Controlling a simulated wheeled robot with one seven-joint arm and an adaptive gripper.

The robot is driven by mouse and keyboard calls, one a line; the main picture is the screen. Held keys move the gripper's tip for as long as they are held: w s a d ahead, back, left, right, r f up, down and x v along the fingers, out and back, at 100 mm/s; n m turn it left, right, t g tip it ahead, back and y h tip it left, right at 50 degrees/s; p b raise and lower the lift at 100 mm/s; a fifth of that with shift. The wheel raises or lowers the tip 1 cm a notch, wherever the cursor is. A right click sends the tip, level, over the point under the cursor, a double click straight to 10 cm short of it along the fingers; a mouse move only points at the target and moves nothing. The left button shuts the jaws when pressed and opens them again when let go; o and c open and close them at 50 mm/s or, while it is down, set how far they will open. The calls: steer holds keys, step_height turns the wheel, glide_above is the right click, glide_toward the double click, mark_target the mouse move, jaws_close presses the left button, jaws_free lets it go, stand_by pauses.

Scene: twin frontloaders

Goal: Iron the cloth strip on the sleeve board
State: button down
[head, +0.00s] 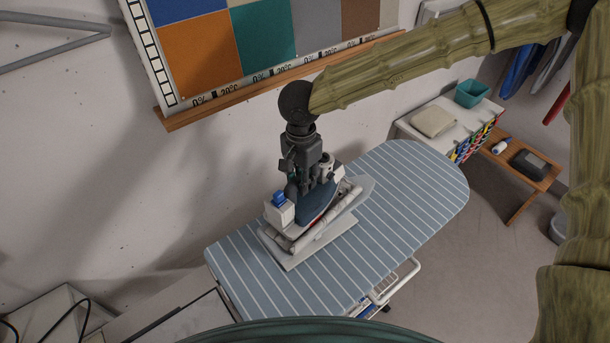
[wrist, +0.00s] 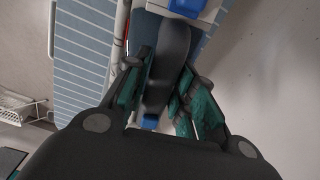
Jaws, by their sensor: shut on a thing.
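The iron (head: 318,203) has a dark blue body, a white rear part and a blue cap. My gripper (head: 305,177) points down from above and is shut on the iron's dark handle. In the wrist view the green-padded fingers of my gripper (wrist: 166,98) lie on both sides of the handle of the iron (wrist: 168,55). A pale grey stand, apparently the sleeve board (head: 325,242), lies under the iron on the striped ironing board. A grey pointed end shows beyond the iron's front.
The blue striped ironing board (head: 410,190) has bare room to the right and front left. A wire rack (head: 390,285) hangs at its front edge. A shelf with folded cloth (head: 434,122) and a teal bin (head: 472,93) stands behind right. A wall panel ledge (head: 230,95) is behind.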

mark_target(276, 195)
steer(key=shift+s+a, duration=0.1)
steer(key=shift+a, duration=0.05)
steer(key=shift+s+a, duration=2.7)
steer(key=shift+a, duration=0.15)
steer(key=s+a, duration=0.5)
steer(key=shift+s+a, duration=0.25)
steer(key=shift+a, duration=0.1)
steer(key=shift+f, duration=0.1)
